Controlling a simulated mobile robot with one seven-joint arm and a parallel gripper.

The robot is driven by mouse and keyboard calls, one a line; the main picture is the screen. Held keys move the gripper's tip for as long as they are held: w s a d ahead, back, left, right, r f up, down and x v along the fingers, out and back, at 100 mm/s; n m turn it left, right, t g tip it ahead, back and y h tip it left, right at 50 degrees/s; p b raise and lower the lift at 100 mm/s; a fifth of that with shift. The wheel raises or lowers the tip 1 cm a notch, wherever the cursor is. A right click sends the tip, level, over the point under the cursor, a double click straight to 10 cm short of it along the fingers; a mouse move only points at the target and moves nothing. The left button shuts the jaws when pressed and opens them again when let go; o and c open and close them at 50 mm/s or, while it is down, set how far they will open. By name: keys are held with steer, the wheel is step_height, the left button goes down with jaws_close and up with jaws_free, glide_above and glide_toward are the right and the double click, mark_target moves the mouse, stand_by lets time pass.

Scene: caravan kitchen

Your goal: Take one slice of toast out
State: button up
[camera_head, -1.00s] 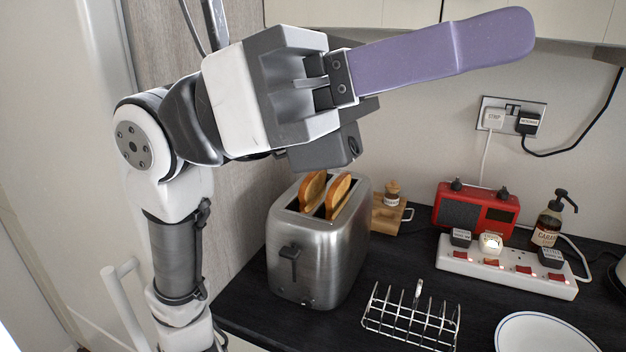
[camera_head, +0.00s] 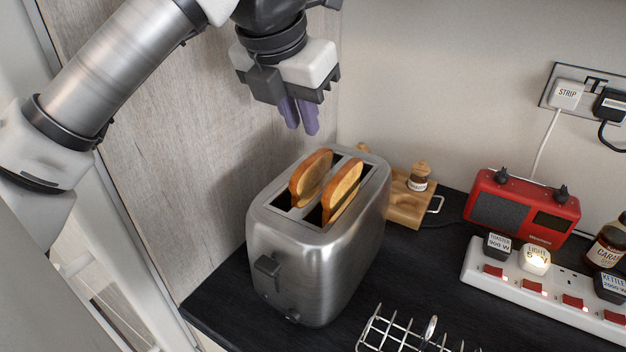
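Two slices of toast stand upright in the steel toaster (camera_head: 310,275), their tops well above the slots: the left slice (camera_head: 311,178) and the right slice (camera_head: 342,192). The toaster's dark lever (camera_head: 268,268) is on its front end. My gripper (camera_head: 300,128) hangs above and behind the slices, with its purple fingers pointing down and apart from the toast. The fingers look close together, with nothing seen between them; their exact opening is unclear from this angle.
A wire toast rack (camera_head: 400,338) is cut off at the bottom edge. A wooden board (camera_head: 405,205) with a small jar (camera_head: 419,176) stands behind the toaster. A red radio (camera_head: 522,208) and a white power strip (camera_head: 530,290) are at right. A wood panel rises close on the left.

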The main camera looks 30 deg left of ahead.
mark_target(312, 158)
steer(key=x, duration=0.4)
steer(key=shift+w+f+p, duration=0.15)
steer(key=shift+f+p, duration=0.05)
steer(key=shift+p, duration=0.1)
steer(key=shift+s+p+x, duration=0.1)
steer(key=shift+p+x, duration=0.4)
steer(key=shift+x, duration=0.8)
steer(key=shift+s+p+x, duration=0.15)
steer(key=shift+p+x, duration=0.35)
steer(key=shift+x, duration=0.85)
jaws_close()
